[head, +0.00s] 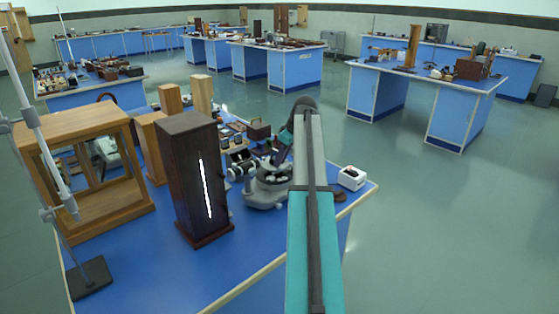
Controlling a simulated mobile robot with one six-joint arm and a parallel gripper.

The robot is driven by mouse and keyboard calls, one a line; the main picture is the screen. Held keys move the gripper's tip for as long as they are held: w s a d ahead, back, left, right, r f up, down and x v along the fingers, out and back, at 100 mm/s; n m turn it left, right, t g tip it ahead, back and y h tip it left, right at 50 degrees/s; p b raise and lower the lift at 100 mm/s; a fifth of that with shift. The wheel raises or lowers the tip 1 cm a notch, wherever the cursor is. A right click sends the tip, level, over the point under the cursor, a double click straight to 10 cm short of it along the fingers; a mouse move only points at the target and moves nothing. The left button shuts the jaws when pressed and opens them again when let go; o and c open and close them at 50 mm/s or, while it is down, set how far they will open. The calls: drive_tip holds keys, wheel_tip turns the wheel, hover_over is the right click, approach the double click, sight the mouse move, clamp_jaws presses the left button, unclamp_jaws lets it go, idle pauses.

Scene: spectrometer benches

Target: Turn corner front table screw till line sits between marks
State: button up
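The grey spectrometer-like instrument (268,190) stands near the right end of the blue front table (190,275), partly hidden by my arm. Its screw and any marks are too small or hidden to make out. A tall dark wooden box (182,190) stands left of it, with a bright, nearly upright white line on its front face. I cannot tell whether this is the task's line. My arm reaches forward past the instrument's right side, and its dark far end bends down beside the instrument. My gripper's fingers cannot be made out there, nor any contact with a screw.
A small white box (352,178) sits near the table's right corner. An open wooden case (80,226), light wooden blocks (152,147) and a metal stand (90,277) fill the left side. Other blue benches (427,92) stand behind. The floor (440,230) at right is clear.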

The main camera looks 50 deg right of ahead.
drive_tip(key=shift+w+f, duration=0.2)
drive_tip(key=shift+f, duration=0.3)
drive_tip(key=shift+c, duration=0.4)
clamp_jaws()
